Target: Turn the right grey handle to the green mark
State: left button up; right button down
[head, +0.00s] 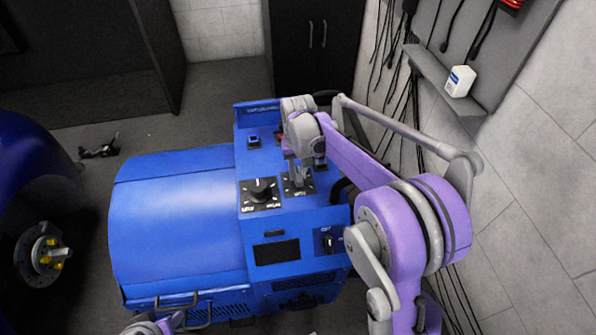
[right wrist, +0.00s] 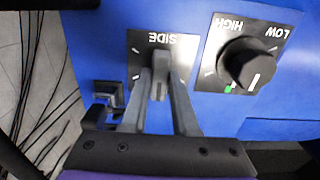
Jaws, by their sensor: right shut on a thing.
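The right grey handle (right wrist: 158,88) stands on a black plate (right wrist: 184,46) lettered SIDE in the right wrist view. My right gripper (right wrist: 162,75) is shut on this handle, its two grey fingers on either side of it. In the head view the gripper (head: 297,178) reaches down onto the same plate on top of the blue machine. The fingers hide part of this plate, and I see no green mark on it. A small green mark (right wrist: 228,88) shows beside the black knob on the neighbouring plate.
The black knob (right wrist: 247,65) sits close beside the handle on a LOW/HIGH plate. The blue machine (head: 180,220) also carries a dark display (head: 277,252) and a small switch (head: 328,241). Cables (head: 405,110) hang on the wall at right.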

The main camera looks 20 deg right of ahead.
aim_at(298, 177)
jog(key=c, duration=0.7)
grip_release()
notch_tip(298, 177, up, 11)
jog(key=shift+f+p, duration=0.1)
jog(key=shift+p, duration=0.35)
jog(key=s+a+f+n+t+p, duration=0.1)
jog(key=s+a, duration=0.1)
jog(key=s, duration=0.6)
jog(key=s+a+f+n+t+p, duration=0.1)
jog(key=s+a+t, duration=0.1)
jog(key=s, duration=0.6)
jog(key=s+a+f+n+t+p, duration=0.1)
jog(key=s+a+t+p, duration=0.1)
jog(key=s, duration=0.6)
jog(key=shift+s+f, duration=0.15)
jog(key=shift+f, duration=0.1)
